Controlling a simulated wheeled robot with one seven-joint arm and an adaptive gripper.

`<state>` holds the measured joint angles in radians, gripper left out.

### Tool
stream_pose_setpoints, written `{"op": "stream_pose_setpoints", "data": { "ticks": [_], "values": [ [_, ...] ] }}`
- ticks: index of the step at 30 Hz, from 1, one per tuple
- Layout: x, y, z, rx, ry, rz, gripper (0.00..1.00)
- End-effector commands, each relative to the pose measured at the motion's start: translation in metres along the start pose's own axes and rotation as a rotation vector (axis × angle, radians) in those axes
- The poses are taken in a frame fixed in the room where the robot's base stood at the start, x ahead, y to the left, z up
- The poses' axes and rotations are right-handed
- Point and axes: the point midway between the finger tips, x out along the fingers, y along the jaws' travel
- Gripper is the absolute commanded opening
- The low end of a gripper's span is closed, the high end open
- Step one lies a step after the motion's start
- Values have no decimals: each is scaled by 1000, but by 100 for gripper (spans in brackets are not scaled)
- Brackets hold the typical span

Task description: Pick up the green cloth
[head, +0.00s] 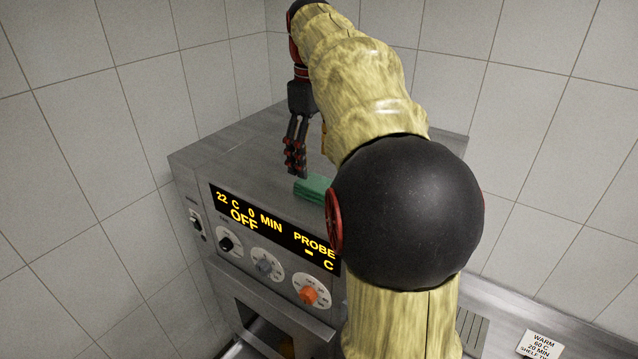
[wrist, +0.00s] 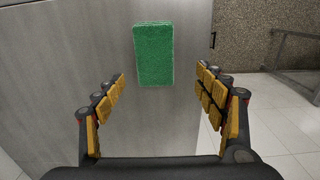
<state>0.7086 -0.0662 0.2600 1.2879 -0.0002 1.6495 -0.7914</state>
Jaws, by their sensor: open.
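The green cloth (head: 313,190) is a small flat rectangle lying on top of a grey metal appliance, near its front edge above the display. My arm hides its right part in the head view. My gripper (head: 296,172) points down just to the left of the cloth and behind it. In the wrist view the cloth (wrist: 153,54) shows whole, beyond the fingertips and between their lines. My gripper (wrist: 160,80) is open with its fingers spread and nothing between them.
The appliance top (head: 235,150) is bare to the left of the gripper. Its front carries a lit display (head: 270,228) and several knobs, one of them orange (head: 308,295). Tiled walls stand close behind and to the left. A label card (head: 540,346) lies at lower right.

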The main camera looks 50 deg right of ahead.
Motion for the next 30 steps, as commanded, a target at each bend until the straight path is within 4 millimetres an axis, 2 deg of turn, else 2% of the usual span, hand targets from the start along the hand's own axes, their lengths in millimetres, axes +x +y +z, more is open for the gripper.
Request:
{"op": "stream_pose_setpoints", "data": {
  "ticks": [3,11,21,30],
  "values": [
    [3,9,2,-1,-8,-9,71],
    [28,8,3,-3,-9,-9,71],
    [71,8,4,-3,-9,-9,71],
    [76,9,4,-3,-7,-7,71]
  ]
}}
